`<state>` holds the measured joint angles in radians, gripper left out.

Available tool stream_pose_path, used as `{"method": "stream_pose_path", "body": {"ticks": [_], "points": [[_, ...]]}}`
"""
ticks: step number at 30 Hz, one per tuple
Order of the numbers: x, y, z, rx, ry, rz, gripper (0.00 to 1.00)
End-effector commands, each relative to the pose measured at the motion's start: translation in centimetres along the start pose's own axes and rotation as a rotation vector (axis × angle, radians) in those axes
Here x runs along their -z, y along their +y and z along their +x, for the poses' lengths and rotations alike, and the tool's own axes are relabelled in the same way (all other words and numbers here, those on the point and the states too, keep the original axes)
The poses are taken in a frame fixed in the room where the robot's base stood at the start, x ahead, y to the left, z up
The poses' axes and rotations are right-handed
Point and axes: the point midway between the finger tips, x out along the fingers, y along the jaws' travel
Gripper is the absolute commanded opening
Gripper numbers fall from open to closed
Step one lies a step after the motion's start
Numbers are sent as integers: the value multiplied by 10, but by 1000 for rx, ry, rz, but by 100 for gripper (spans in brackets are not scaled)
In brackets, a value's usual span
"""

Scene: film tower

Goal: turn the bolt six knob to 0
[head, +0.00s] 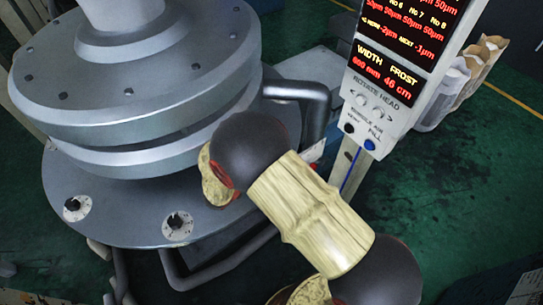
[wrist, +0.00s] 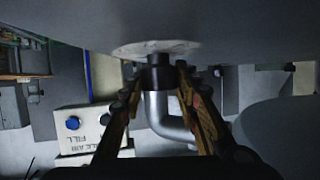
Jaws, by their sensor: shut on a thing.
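In the wrist view, a black knob (wrist: 158,76) hangs below a white round dial plate (wrist: 155,48) on the grey flange. My gripper (wrist: 157,72) has its two fingers on either side of this knob and is shut on it. The dial's markings and the knob's number cannot be read. In the head view my arm hides the gripper and this knob. Two other black knobs on white dials, one at the left (head: 75,205) and one nearer the middle (head: 178,223), sit on the round grey flange (head: 110,215).
A control panel (head: 400,60) with red readouts stands at the upper right, above a blue FILL button (head: 370,145). A grey bent pipe (head: 318,100) is close to my arm; a silver pipe (wrist: 165,115) lies beyond the fingers. Green floor (head: 470,150) is open at the right.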

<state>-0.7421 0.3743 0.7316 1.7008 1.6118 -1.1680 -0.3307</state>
Motion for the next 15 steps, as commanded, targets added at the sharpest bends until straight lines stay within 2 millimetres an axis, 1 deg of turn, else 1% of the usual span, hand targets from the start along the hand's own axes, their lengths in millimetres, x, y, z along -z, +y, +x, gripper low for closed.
{"method": "stream_pose_path", "body": {"ticks": [6,15], "points": [[-1,1,0,-32,0,12,6],[-1,1,1,-36,0,13,6]]}}
